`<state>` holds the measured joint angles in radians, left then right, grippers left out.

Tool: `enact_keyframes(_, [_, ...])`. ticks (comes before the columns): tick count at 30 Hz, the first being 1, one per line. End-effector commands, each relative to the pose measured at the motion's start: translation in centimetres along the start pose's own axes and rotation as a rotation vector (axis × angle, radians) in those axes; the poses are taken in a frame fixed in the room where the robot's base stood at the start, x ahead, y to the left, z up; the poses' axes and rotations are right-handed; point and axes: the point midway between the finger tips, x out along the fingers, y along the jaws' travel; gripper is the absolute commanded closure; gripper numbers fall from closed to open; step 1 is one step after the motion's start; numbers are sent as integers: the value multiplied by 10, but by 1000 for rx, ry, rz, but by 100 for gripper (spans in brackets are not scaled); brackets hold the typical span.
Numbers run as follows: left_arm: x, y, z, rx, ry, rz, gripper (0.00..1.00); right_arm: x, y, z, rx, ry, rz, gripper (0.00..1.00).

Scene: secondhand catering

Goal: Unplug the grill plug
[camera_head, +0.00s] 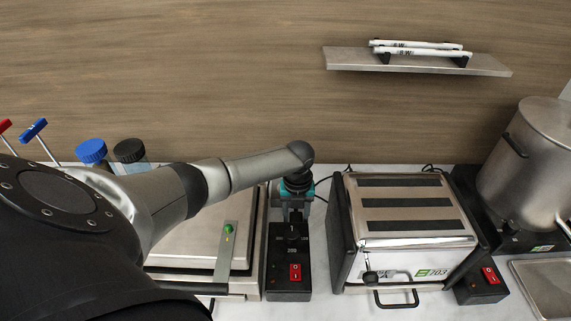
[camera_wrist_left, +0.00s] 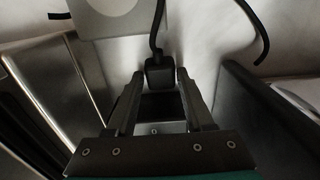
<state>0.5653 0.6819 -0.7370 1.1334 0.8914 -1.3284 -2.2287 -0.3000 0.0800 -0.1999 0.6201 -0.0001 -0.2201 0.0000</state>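In the left wrist view, a black plug (camera_wrist_left: 160,72) with a black cord rising from its top sits between the fingertips of my left gripper (camera_wrist_left: 161,78). The fingers lie close along both sides of the plug; I cannot tell whether they press on it. In the head view, my left gripper (camera_head: 293,205) points down above a black switch box (camera_head: 290,296) with a red switch, and it hides the plug there. The box stands between a flat-lidded steel appliance (camera_head: 185,245) and a slotted steel appliance (camera_head: 405,242). My right gripper is not in view.
A second switch box (camera_head: 480,293) and a steel pot (camera_head: 530,150) stand at the right. Blue-capped (camera_head: 92,151) and black-capped (camera_head: 130,151) containers stand behind my left arm. A wall shelf (camera_head: 420,64) is above. Loose cord (camera_wrist_left: 262,30) lies on the counter behind the plug.

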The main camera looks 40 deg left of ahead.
Motion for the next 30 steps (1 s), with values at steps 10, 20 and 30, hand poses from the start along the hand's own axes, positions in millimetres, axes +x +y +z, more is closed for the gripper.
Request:
enact_keyframes(10, [-1, 0, 1, -1, -2, -1, 21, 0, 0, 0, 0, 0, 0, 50])
enact_keyframes(20, [-18, 0, 2, 0, -4, -3, 21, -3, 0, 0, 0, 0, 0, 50])
enact_keyframes(30, [-91, 0, 2, 0, -7, -4, 21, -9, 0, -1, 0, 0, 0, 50])
